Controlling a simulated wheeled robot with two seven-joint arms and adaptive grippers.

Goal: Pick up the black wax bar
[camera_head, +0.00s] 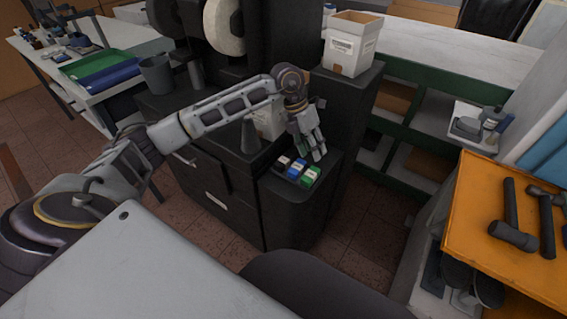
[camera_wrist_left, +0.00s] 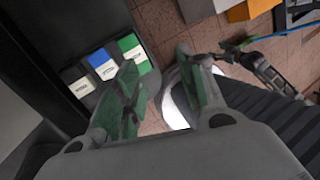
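The black wax bar (camera_head: 284,163) has a white label and lies at the left end of a row on a low dark cabinet top. It also shows at the left of the wrist view (camera_wrist_left: 77,80). The blue bar (camera_head: 297,168) and the green bar (camera_head: 311,177) lie beside it, blue in the middle. My left gripper (camera_head: 313,151) is above the row, near the green end, apart from the black bar. In the wrist view its two fingers (camera_wrist_left: 160,78) are spread with nothing between them. An arm that looks like my right one, with its gripper (camera_wrist_left: 222,55), shows small there.
A dark cone (camera_head: 250,136) stands left of the bars, with a pale box (camera_head: 269,122) behind it. A taller dark cabinet with a white carton (camera_head: 352,43) on top rises behind the bars. An orange bench (camera_head: 475,215) with hammers is at the right.

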